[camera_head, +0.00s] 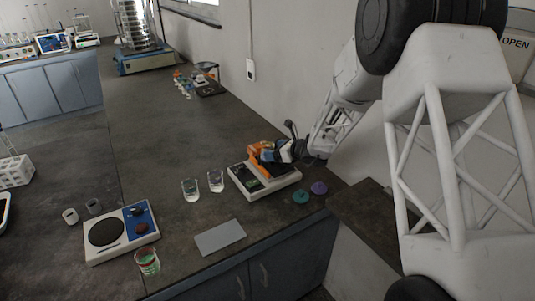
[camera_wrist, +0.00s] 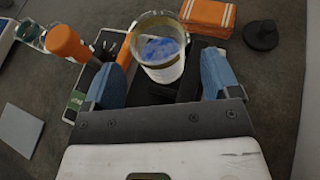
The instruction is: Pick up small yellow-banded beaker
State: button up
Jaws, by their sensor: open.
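A small pale beaker with a yellowish band near its rim and blue contents (camera_wrist: 162,66) stands upright in the wrist view, on or just above a white instrument with a dark panel (camera_head: 250,182). My gripper (camera_wrist: 162,70) is open, its two blue fingers on either side of the beaker, with gaps visible between them and its wall. In the head view my gripper (camera_head: 276,152) is over the instrument, and the beaker is largely hidden or hard to pick out there.
An orange striped block (camera_wrist: 208,14) and a dark knobbed disc (camera_wrist: 262,35) lie beyond the beaker. An orange-ended item (camera_wrist: 68,42) is close to the left finger. Two clear beakers (camera_head: 191,190) (camera_head: 216,181) stand left of the instrument. A grey plate (camera_head: 219,237) lies in front.

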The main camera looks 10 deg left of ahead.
jog(key=shift+x, duration=1.1)
jog(key=c, duration=1.1)
jog(key=shift+o, duration=0.2)
jog(key=shift+r, duration=0.4)
notch_tip(320, 180, up, 9)
jog(key=shift+r, duration=0.2)
dwell(1.0)
jog(key=shift+r, duration=2.45)
